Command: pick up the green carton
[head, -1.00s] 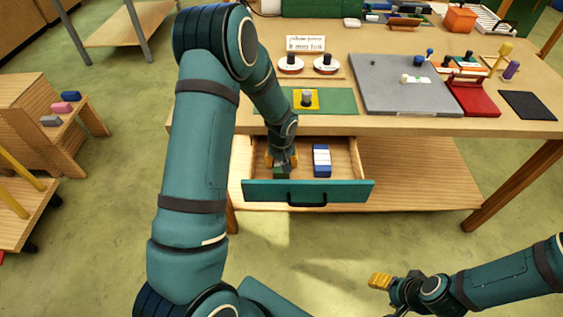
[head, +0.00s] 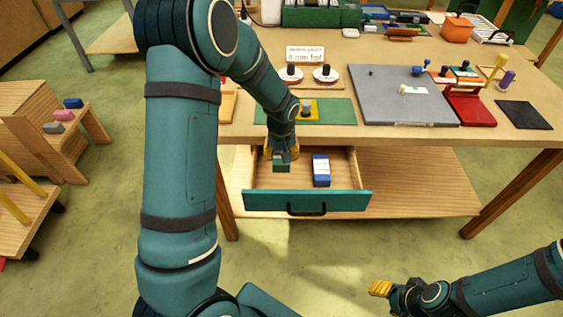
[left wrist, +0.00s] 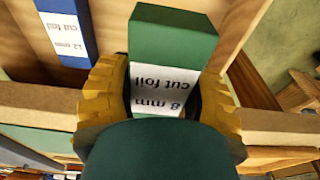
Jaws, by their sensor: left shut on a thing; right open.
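The green carton (left wrist: 172,40) carries a white label reading "8 mm cut foil". My left gripper (left wrist: 160,95) is shut on it, with yellow fingers on both sides. In the head view the green carton (head: 281,164) hangs below my left gripper (head: 282,152), over the left part of the open drawer (head: 335,200); its clearance from the drawer floor is hard to judge. My right gripper (head: 380,288) is open and empty at the lower right, away from the table.
A blue carton (head: 321,170) labelled "12 mm cut foil" lies in the drawer, right of the green one. The tabletop above holds a green mat (head: 335,111), a grey board (head: 400,95), a red stand (head: 472,108) and a dark pad (head: 524,114).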

